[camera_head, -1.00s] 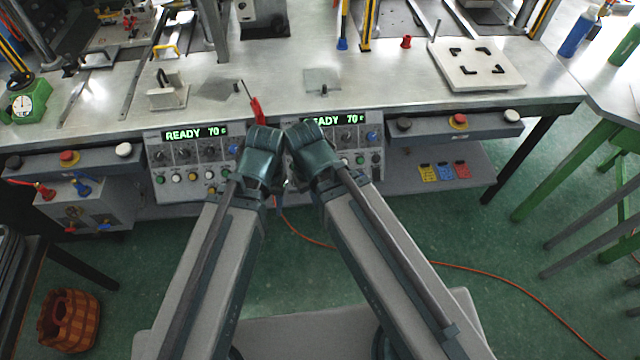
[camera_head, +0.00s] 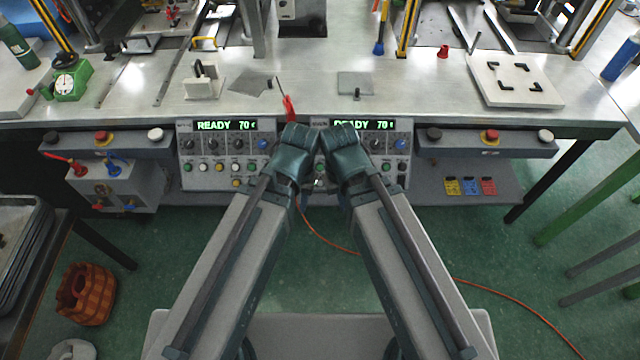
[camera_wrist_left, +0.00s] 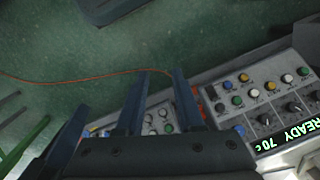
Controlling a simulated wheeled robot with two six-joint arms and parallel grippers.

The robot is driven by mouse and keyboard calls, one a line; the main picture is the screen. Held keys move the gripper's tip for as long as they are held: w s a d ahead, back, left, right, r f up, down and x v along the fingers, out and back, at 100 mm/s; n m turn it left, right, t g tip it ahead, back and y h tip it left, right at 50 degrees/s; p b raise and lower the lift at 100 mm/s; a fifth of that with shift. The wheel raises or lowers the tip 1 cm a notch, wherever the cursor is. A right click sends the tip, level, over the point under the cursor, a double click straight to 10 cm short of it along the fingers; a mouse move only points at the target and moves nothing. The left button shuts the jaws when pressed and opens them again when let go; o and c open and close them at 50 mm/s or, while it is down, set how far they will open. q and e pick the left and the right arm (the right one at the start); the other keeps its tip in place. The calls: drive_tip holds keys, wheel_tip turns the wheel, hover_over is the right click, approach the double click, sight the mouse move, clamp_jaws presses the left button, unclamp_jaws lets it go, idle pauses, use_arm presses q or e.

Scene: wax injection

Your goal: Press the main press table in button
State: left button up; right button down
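Two control panels hang under the front edge of the press table, each with a green "READY 70" display. The left panel (camera_head: 227,158) has rows of coloured round buttons and dark knobs. The right panel (camera_head: 398,146) is partly covered by my right arm. I cannot tell which button is the table-in button. My left gripper (camera_head: 297,135) is in front of the gap between the panels; the left wrist view shows its two fingers (camera_wrist_left: 160,75) apart with nothing between them. My right gripper (camera_head: 341,135) is close beside it, in front of the right panel; its fingers cannot be made out.
Grey button boxes with red mushroom buttons flank the panels at left (camera_head: 101,151) and right (camera_head: 450,149). A red-handled tool (camera_head: 289,107) lies at the table edge. A white plate (camera_head: 515,95) lies on the steel tabletop (camera_head: 420,98). An orange cable (camera_head: 500,300) crosses the green floor.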

use_arm(q)
clamp_jaws()
idle(1.4)
